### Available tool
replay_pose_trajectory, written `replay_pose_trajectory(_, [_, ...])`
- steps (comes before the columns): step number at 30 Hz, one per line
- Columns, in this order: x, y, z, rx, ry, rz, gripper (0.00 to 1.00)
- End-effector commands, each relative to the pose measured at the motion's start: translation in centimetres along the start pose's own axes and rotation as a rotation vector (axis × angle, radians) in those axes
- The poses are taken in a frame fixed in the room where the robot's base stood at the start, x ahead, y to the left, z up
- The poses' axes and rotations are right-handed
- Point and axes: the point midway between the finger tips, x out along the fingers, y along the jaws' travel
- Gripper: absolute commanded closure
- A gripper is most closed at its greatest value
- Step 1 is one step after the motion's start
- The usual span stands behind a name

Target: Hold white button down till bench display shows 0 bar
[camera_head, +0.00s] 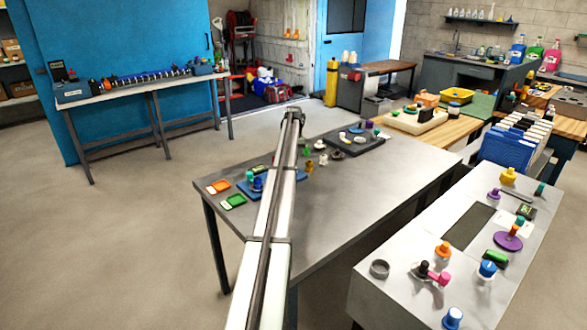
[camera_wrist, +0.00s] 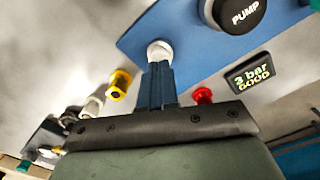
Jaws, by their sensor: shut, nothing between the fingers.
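In the wrist view the white button (camera_wrist: 158,46) is a round white cap on a blue panel (camera_wrist: 195,45). My gripper (camera_wrist: 157,66) is shut and empty, its blue-grey fingertips right at the near side of the white button. They look to be touching it, but I cannot tell how far it is pressed. The bench display (camera_wrist: 252,76) is a small dark screen that reads "3 bar GOOD". In the head view the blue panel (camera_head: 247,191) is partly hidden behind my arm, and my gripper cannot be made out.
A black knob marked PUMP (camera_wrist: 240,12) sits on the panel. A red button (camera_wrist: 203,95) is close right of my fingers, and a yellow fitting (camera_wrist: 118,84) is to the left. Several small parts stand on the grey bench (camera_head: 340,205); its front right is clear.

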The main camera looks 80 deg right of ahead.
Motion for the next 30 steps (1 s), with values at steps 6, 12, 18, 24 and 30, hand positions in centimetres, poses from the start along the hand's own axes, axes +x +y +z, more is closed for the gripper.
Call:
replay_pose_trajectory(6, [0.0,0.0,0.0,0.0,0.0,0.0,1.0])
replay_pose_trajectory(12, [0.2,0.0,0.0,0.0,0.0,0.0,1.0])
replay_pose_trajectory(18, [0.7,0.0,0.0,0.0,0.0,0.0,1.0])
replay_pose_trajectory(24, [1.2,0.0,0.0,0.0,0.0,0.0,1.0])
replay_pose_trajectory(30, [1.7,0.0,0.0,0.0,0.0,0.0,1.0])
